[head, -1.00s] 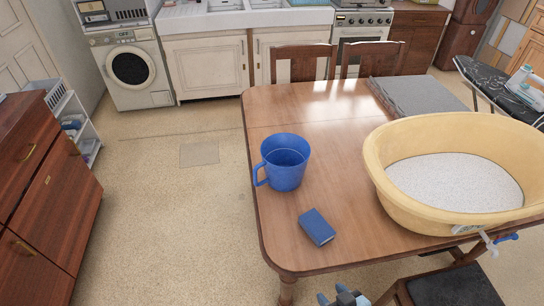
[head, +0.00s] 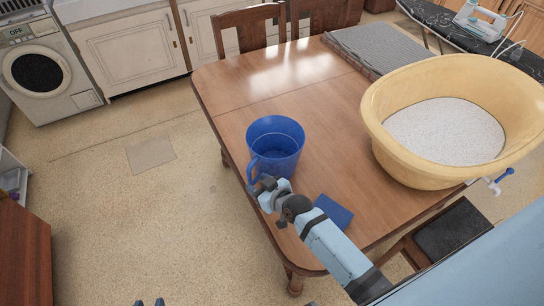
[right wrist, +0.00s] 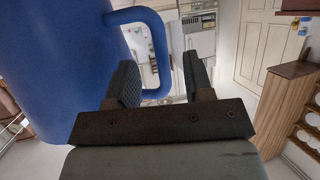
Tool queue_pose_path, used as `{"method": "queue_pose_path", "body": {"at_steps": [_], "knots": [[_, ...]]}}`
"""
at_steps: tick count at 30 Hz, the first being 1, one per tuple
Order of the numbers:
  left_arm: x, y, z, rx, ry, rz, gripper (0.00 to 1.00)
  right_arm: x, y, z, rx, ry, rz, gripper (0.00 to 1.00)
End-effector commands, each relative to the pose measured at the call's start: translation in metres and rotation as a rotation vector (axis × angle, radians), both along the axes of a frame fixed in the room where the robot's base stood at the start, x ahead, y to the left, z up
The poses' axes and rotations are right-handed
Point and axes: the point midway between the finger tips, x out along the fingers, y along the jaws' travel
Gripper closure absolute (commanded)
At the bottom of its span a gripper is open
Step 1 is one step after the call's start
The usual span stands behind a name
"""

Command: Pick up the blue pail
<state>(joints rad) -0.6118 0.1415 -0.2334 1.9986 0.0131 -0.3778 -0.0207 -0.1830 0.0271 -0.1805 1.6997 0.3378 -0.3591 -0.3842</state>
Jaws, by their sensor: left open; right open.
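The blue pail (head: 275,145) stands upright on the wooden table (head: 235,95), near its left edge, with its handle (head: 253,170) toward the lower left. My right gripper (head: 262,186) is at the handle in the head view. In the right wrist view, the pail (right wrist: 60,70) fills the left side. The handle (right wrist: 160,55) shows between the two open fingers (right wrist: 160,85), which are not closed on it. Only the tips of my left gripper (head: 149,302) show at the bottom edge of the head view, over the floor, away from the pail.
A blue book-like block (head: 333,212) lies on the table beside my right arm. A large yellow tub (head: 375,110) with pale granular filling stands at the right. A grey slab (head: 365,50) lies at the back. Chairs (head: 250,30) stand around. Floor left of the table is clear.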

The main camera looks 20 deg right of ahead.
Motion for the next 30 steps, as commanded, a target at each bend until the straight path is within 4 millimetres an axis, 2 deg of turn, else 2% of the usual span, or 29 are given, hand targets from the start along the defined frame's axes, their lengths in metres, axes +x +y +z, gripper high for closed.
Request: {"method": "queue_pose_path", "body": {"at_steps": [10,19,20,25,26,30], "knots": [[-0.006,-0.003,-0.002,-0.002,0.015,-0.001,0.57,0.039,0.013,-0.019,0.001,0.000,0.000,0.53],[-0.003,-0.002,0.000,-0.002,0.010,0.000,0.57,0.044,0.014,-0.022,0.001,0.000,0.000,0.53],[-0.003,-0.002,0.000,-0.002,0.010,0.000,0.57,0.044,0.014,-0.022,0.001,0.000,0.000,0.57],[-0.002,-0.002,0.002,-0.003,0.007,0.000,0.57,0.044,0.014,-0.022,0.001,0.000,0.000,0.96],[-0.002,-0.001,0.002,-0.003,0.006,0.000,0.57,0.044,0.014,-0.022,0.001,0.000,0.000,1.00],[-0.002,-0.001,0.002,-0.002,0.005,0.001,0.57,0.044,0.014,-0.021,0.000,-0.001,-0.001,1.00]]}}
